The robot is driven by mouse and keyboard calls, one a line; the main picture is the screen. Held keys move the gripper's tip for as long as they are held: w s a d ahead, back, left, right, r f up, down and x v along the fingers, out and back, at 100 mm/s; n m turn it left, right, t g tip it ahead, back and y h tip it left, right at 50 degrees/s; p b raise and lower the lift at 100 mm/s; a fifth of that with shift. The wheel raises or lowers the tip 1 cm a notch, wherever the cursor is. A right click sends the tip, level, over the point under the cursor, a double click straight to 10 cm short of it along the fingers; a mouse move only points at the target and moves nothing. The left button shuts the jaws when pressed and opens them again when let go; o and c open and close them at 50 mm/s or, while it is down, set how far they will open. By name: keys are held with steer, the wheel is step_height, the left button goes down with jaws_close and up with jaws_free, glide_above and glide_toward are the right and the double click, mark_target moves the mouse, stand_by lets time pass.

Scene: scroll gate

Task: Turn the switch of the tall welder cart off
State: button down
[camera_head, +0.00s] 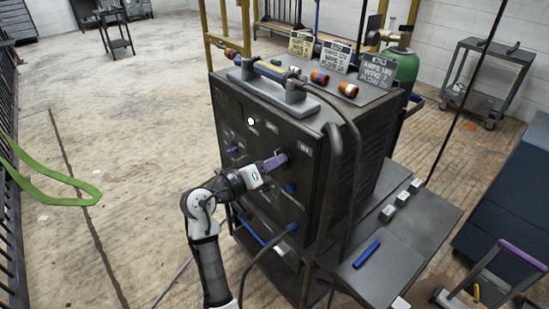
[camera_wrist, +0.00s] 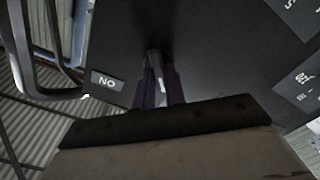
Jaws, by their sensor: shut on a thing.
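The tall welder cart (camera_head: 262,135) is a dark box-shaped machine in the middle of the head view. My gripper (camera_head: 276,161), with purple fingers, reaches its front panel from the left, near the upper right corner. In the wrist view my gripper (camera_wrist: 160,92) is shut on a small pale grey switch (camera_wrist: 154,60) on the dark panel. The fingers hide most of the switch. A small plate (camera_wrist: 106,82) beside it appears upside down and seems to read ON; it also shows right of my gripper in the head view (camera_head: 306,150).
Blue knobs (camera_head: 291,188) and cables are on the panel below my gripper. A bent tube handle (camera_head: 335,180) runs along the cart's right corner. A side shelf (camera_head: 410,235) holds a blue tool (camera_head: 366,254). The floor at left is mostly clear, apart from a green loop (camera_head: 50,185).

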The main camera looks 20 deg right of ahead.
stand_by(0.4)
steer(key=c, duration=1.5)
jaws_free()
steer(key=shift+o, duration=0.2)
steer(key=b+v, duration=0.2)
steer(key=v, duration=1.2)
steer(key=shift+d, duration=0.1)
